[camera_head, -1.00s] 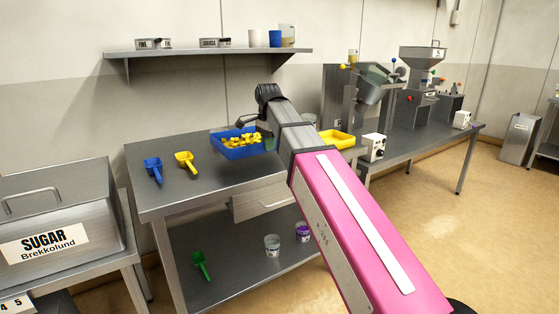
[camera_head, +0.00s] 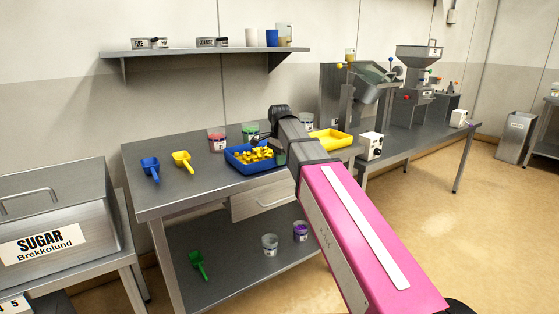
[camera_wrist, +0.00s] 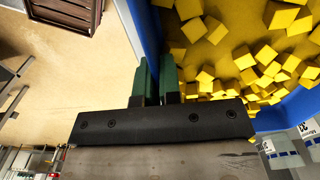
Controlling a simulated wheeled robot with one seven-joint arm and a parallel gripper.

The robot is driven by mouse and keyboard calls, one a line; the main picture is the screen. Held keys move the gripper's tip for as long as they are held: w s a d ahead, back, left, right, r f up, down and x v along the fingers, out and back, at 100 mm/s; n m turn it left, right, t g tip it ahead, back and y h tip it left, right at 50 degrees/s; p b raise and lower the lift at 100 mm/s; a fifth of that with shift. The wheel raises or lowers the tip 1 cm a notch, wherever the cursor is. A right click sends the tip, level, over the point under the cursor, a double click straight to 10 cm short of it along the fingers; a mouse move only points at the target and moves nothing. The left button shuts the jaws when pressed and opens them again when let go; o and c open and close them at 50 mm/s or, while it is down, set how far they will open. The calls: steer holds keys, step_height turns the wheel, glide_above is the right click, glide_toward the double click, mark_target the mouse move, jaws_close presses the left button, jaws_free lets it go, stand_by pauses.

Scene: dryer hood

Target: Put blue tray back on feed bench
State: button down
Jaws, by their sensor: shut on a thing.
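The blue tray (camera_head: 246,168) holds many yellow cubes (camera_head: 252,155) and looks roughly level. It is over the middle of the steel bench (camera_head: 180,205); I cannot tell whether its underside touches the top. My gripper (camera_head: 280,149) is at the tray's right side, partly hidden by my arm. In the wrist view, its green fingers (camera_wrist: 156,82) are shut on the tray's blue wall (camera_wrist: 151,25), with cubes to the right of the fingers.
Two labelled tubs, one reddish (camera_head: 216,140) and one green (camera_head: 250,130), stand just behind the tray. A yellow tray (camera_head: 330,137) is to the right. A blue scoop (camera_head: 150,168) and a yellow scoop (camera_head: 182,161) lie on the left, with bare bench between.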

steer(key=shift+f, duration=0.1)
steer(key=c, duration=1.3)
jaws_free()
step_height(320, 180, up, 12)
